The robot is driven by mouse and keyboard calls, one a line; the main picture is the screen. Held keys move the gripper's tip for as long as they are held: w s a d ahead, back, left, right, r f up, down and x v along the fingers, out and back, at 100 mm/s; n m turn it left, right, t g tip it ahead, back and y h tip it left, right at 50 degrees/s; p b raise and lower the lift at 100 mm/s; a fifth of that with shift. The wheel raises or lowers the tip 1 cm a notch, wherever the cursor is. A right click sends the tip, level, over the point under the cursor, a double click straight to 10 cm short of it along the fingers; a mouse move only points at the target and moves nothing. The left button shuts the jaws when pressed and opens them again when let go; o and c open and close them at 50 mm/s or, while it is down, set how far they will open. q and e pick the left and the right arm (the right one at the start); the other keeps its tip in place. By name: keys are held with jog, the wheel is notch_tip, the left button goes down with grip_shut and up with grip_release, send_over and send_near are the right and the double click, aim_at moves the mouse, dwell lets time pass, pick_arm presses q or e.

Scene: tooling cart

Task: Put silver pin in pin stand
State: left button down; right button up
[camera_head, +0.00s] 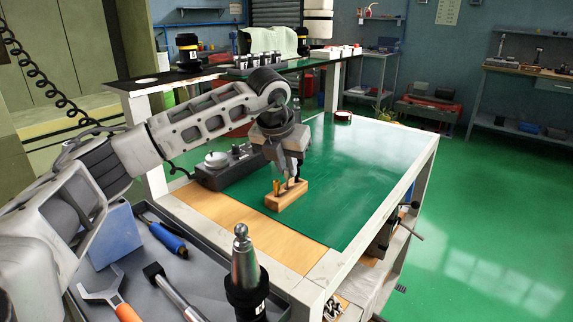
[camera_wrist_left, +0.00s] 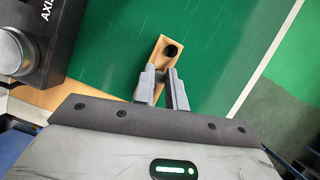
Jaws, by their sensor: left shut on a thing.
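The pin stand is a small wooden block (camera_head: 290,199) on the green mat of the cart, and it also shows in the left wrist view (camera_wrist_left: 153,62). A brass-coloured pin (camera_head: 277,187) stands upright at its left end in the head view. A dark round-topped piece (camera_wrist_left: 171,51) stands at the far end in the wrist view. My left gripper (camera_head: 289,178) points down right over the block, its fingertips close together. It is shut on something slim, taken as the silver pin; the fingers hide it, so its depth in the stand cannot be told. My right gripper is not in view.
A dark grey device with a round dial (camera_head: 222,165) sits left of the stand. A grey tray (camera_head: 205,285) with tools lies in front, beside a tall silver tool holder (camera_head: 244,265). A raised black shelf (camera_head: 135,84) runs behind. The green mat (camera_head: 365,165) to the right is clear.

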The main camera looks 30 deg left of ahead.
pick_arm(q)
jog(key=c, duration=1.3)
grip_release()
jog(key=shift+c, duration=0.2)
jog(key=v, duration=1.6)
jog(key=shift+d, duration=0.1)
